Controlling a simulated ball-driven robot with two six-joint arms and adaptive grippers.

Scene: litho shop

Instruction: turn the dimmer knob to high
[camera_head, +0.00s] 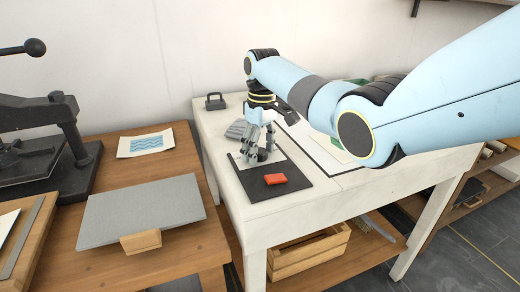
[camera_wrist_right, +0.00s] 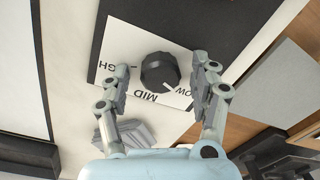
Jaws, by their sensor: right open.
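The black dimmer knob (camera_wrist_right: 159,71) sits on a white label plate (camera_wrist_right: 115,48) in the right wrist view. The plate's printed words, LOW, MID and HIGH, appear turned over, with HIGH partly behind a finger. The knob's pale mark points down and right, between MID and LOW. My right gripper (camera_wrist_right: 162,74) is open, with one finger on either side of the knob; I cannot tell whether they touch it. In the head view the right gripper (camera_head: 262,151) is over the plate and hides the knob. My left gripper is not in view.
The plate lies on a dark mat (camera_head: 290,188) on the white table (camera_head: 240,213). A black weight (camera_head: 215,101) stands behind. A grey slab (camera_head: 140,210) and a press (camera_head: 70,140) are to the left.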

